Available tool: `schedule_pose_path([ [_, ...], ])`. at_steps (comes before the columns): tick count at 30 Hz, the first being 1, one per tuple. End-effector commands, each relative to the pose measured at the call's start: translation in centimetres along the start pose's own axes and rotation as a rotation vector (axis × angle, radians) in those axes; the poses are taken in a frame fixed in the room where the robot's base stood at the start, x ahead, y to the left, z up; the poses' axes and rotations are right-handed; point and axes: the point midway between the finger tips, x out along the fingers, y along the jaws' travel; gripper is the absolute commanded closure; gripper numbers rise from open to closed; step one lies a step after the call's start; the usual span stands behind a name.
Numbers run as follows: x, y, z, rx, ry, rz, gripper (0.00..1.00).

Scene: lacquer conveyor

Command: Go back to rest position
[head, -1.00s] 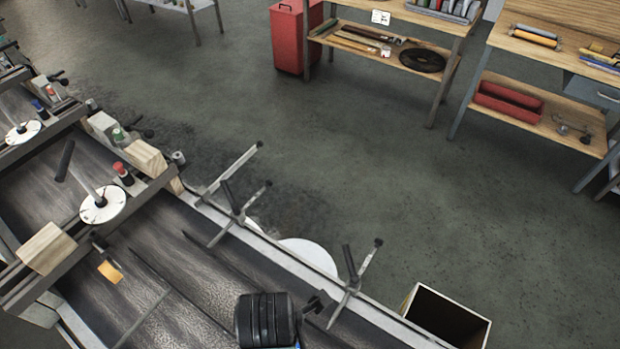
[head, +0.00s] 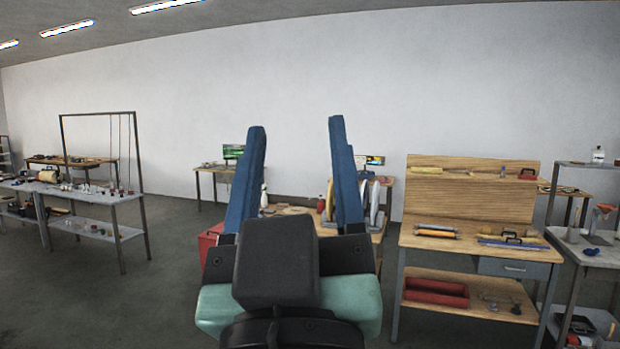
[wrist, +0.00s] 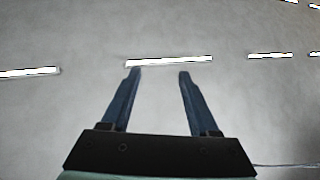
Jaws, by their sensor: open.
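My gripper (head: 292,130) stands in the middle of the head view with its two blue fingers pointing up. The fingers are well apart, and only the wall shows between their tips. In the wrist view my gripper (wrist: 160,75) also shows open and empty, against the pale ceiling with its strip lights (wrist: 168,61). It touches nothing that I can see.
A wooden workbench (head: 468,255) with tools and a red tray (head: 436,292) stands at the right. Another bench is partly hidden behind my gripper. Grey shelving (head: 95,230) stands at the left. The floor (head: 160,290) between is clear.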

Motion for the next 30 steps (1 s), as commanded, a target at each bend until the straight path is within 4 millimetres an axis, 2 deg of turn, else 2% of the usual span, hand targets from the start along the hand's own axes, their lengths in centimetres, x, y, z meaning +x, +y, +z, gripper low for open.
schedule_pose_path([
  [1, -0.1, 0.8, -2.2, 0.048, 0.068, 0.019, 0.39],
  [3, -0.3, 1.5, -4.2, 0.101, 0.132, 0.03, 0.39],
  [5, -0.5, 1.8, -5.2, 0.127, 0.163, 0.035, 0.39],
  [16, -0.5, 1.9, -5.5, 0.14, 0.174, 0.035, 0.39],
  [20, -1.7, 1.6, -3.9, 0.142, 0.173, 0.033, 0.39],
  [28, -5.4, 0.6, 1.2, 0.149, 0.175, 0.025, 0.39],
  [29, -5.7, 0.5, 1.6, 0.15, 0.175, 0.025, 0.41],
  [30, -6.0, 0.4, 1.9, 0.151, 0.175, 0.024, 0.48],
])
